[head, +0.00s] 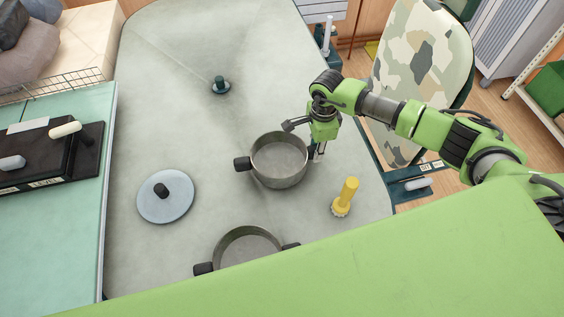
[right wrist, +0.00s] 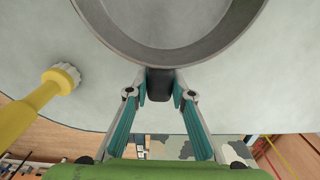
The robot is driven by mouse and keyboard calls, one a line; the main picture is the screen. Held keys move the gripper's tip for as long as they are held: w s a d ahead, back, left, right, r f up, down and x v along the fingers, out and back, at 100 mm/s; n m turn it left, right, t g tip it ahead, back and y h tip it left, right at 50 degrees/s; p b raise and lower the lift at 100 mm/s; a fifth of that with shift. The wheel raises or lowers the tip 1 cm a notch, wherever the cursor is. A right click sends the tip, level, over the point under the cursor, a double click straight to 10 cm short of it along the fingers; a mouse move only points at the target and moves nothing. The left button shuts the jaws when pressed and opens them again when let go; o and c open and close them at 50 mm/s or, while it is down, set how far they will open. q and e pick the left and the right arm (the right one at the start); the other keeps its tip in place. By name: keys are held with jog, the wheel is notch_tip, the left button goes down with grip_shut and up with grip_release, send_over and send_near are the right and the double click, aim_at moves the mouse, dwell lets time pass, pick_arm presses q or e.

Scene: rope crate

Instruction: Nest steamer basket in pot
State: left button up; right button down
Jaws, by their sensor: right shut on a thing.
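The steamer basket (head: 279,180), a round grey metal vessel with black side handles, is at the middle of the table; I cannot tell if it touches the tabletop. My right gripper (head: 310,145) is at its right side, shut on a black handle (right wrist: 159,85), with a fingertip on each side in the right wrist view. The basket's rim and wall (right wrist: 120,40) fill the top of that view. The pot (head: 247,232), similar with black handles, stands nearer to me, its front hidden by my green body. My left gripper is not in view.
A pale round lid (head: 178,207) with a black knob lies left of the two vessels. A small dark-knobbed object (head: 220,87) is farther back.

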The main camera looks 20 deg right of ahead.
jog(key=shift+r+p, duration=0.3)
jog(key=shift+r, duration=0.35)
jog(key=shift+r+p, duration=1.5)
jog(key=shift+r, duration=1)
